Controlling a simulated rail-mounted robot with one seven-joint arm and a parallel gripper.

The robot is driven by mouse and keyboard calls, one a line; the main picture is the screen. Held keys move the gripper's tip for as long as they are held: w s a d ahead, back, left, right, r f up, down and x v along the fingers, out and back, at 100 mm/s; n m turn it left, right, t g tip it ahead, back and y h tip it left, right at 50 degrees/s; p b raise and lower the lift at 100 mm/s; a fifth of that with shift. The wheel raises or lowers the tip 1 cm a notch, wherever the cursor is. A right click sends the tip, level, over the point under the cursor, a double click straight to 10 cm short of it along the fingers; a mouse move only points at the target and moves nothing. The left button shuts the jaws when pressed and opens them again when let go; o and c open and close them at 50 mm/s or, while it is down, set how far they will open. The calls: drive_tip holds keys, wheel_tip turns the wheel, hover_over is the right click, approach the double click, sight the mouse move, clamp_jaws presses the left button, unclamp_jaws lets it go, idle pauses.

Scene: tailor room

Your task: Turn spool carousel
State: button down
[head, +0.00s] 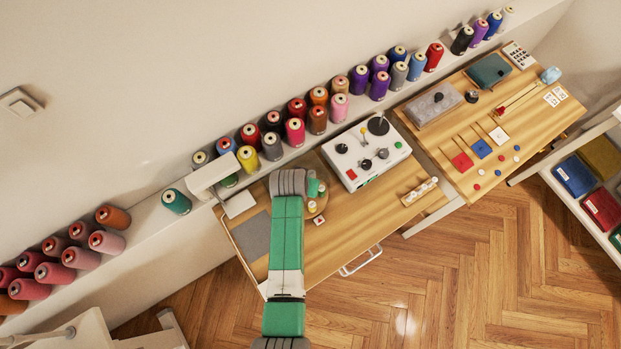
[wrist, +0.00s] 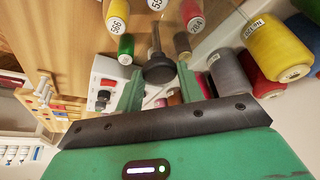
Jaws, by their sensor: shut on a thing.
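The spool carousel is a round wooden disc (wrist: 141,34) with small thread spools standing on it. In the wrist view a yellow spool (wrist: 116,16), a green spool (wrist: 126,47) and a red spool (wrist: 192,14) stand around a black knob (wrist: 158,68). My gripper (wrist: 160,82) has its green fingers on either side of this knob and is shut on it. In the head view my gripper (head: 314,188) is at the carousel on the left part of the worktable, and my arm hides much of the disc.
Large thread spools (head: 295,132) line the wall shelf close behind the carousel. A white control box (head: 366,152) with knobs and levers stands to the right. A grey mat (head: 252,236) lies left on the worktable (head: 338,238). The table's front right is mostly clear.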

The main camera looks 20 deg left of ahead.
drive_tip(key=shift+w+r, duration=0.1)
drive_tip(key=shift+r, duration=0.05)
idle(0.5)
drive_tip(key=c, duration=0.9)
unclamp_jaws()
drive_tip(key=p+v, duration=0.1)
drive_tip(key=v, duration=0.6)
drive_tip(key=shift+s+r, duration=0.3)
drive_tip(key=shift+d, duration=0.1)
